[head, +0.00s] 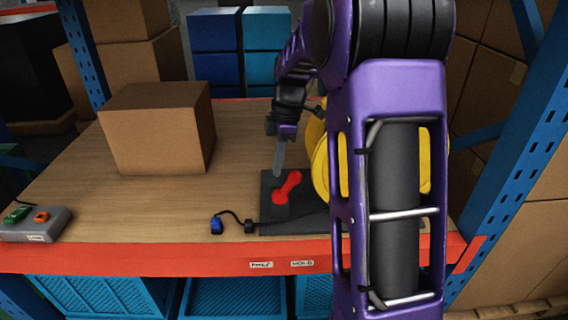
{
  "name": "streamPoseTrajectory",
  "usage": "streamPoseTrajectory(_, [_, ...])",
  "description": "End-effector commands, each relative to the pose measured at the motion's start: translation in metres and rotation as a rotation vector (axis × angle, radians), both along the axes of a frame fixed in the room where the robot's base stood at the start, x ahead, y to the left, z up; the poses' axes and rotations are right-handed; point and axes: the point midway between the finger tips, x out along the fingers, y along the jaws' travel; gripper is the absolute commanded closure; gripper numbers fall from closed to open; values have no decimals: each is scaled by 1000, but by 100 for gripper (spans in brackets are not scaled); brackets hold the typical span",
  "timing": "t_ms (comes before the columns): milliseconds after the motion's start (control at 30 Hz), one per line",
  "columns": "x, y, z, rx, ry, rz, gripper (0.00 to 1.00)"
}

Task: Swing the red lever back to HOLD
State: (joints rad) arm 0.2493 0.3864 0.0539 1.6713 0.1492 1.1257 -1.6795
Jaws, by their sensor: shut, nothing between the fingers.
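The red lever (287,187) stands on a dark base plate (268,188) on the wooden shelf. It leans up and to the right in the picture. My gripper (277,174) is shut and empty, pointing down just behind and left of the lever's upper end. I cannot tell whether its tips touch the lever. Two small white labels are on the orange front beam. The right label (302,263) seems to read HOLD; the left one (261,264) is hard to read.
A yellow round part (320,158) stands right of the lever, partly hidden by my arm. A cardboard box (158,127) sits at the back left. A grey button box (35,224) is at the front left. A black cable with a blue plug (217,225) lies left of the plate.

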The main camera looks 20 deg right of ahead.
Motion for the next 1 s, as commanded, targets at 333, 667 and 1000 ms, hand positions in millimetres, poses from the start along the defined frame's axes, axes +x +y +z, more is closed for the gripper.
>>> streamPoseTrajectory(333, [-6, -21, 48, -1, -3, -7, 100])
streamPoseTrajectory(667, [-14, -53, 73, 0, -2, -1, 100])
streamPoseTrajectory(1000, [-15, -55, 74, 0, -1, 0, 100])
